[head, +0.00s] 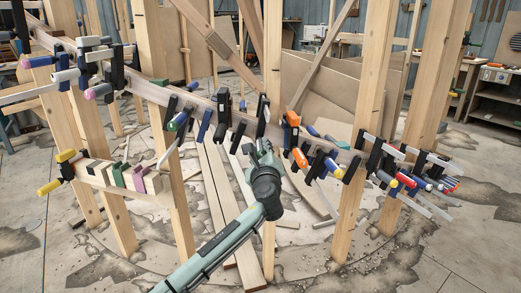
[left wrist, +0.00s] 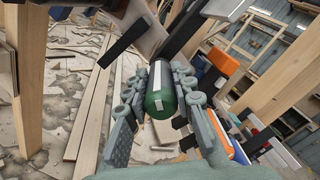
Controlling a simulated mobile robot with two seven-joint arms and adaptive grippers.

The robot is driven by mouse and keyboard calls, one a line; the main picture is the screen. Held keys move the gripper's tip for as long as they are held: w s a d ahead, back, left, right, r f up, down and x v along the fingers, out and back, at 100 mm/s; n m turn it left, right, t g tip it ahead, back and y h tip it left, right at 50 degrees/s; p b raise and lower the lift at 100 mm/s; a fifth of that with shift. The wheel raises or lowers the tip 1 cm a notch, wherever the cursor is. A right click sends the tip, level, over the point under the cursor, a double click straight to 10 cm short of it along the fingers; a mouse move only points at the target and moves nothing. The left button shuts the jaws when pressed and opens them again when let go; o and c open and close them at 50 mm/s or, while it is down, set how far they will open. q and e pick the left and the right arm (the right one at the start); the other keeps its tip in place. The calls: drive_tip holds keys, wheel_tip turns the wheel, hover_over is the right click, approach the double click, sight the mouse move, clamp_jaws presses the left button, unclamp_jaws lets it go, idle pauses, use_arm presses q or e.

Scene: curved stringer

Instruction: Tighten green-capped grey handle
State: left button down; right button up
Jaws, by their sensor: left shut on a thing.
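In the left wrist view the green-capped handle (left wrist: 160,103) points toward the camera. It is a rounded green cylinder with pale stripes, and its far end runs up toward a dark clamp bar. My left gripper (left wrist: 161,98) has one grey-green finger on each side of it and is shut on it. In the head view my left gripper (head: 262,152) is at the middle of the curved wooden stringer, just below a dark clamp (head: 262,112). The handle is mostly hidden behind the gripper there. My right gripper is not in view.
Several clamps line the stringer. Upright wooden posts (head: 375,95) stand on both sides. Long planks (head: 220,200) lie on the floor below.

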use_arm(q)
drive_tip(key=m, duration=0.4)
drive_tip(key=shift+m, duration=0.3)
drive_tip(key=shift+d+m, duration=0.1)
drive_tip(key=shift+m, duration=1.8)
drive_tip(key=c, duration=1.3)
unclamp_jaws()
drive_tip(key=s, duration=0.8)
drive_tip(key=s+d, duration=0.1)
drive_tip(key=s, duration=0.3)
